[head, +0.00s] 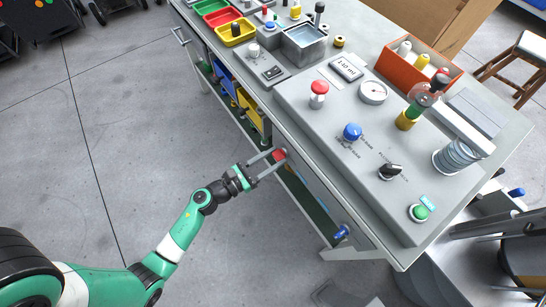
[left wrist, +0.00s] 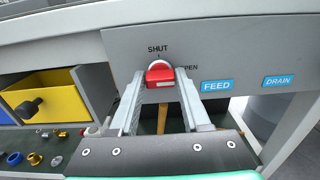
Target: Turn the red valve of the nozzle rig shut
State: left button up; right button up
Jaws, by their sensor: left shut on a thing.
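The red valve (head: 279,155) sits on the front panel of the nozzle rig (head: 350,140), below its top edge. In the left wrist view the red valve handle (left wrist: 160,77) lies between my fingers, with the word SHUT above it and OPEN at its right, partly hidden by a finger. My left gripper (head: 272,160) is shut on this handle, one finger at each side, and it also shows in the left wrist view (left wrist: 158,90). I cannot tell the handle's exact angle. My right gripper is not in view.
Blue FEED (left wrist: 216,86) and DRAIN (left wrist: 279,81) labels sit right of the valve. A yellow drawer (left wrist: 38,97) is at the left. The floor before the bench is clear around my arm.

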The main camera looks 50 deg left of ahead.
pick_arm(q)
grip_shut()
jog(key=shift+n, duration=0.3)
jog(key=shift+a+f+n+p, duration=0.1)
jog(key=shift+n+p, duration=3.6)
jog(key=shift+n, duration=4.9)
jog(key=o, duration=1.1)
grip_release()
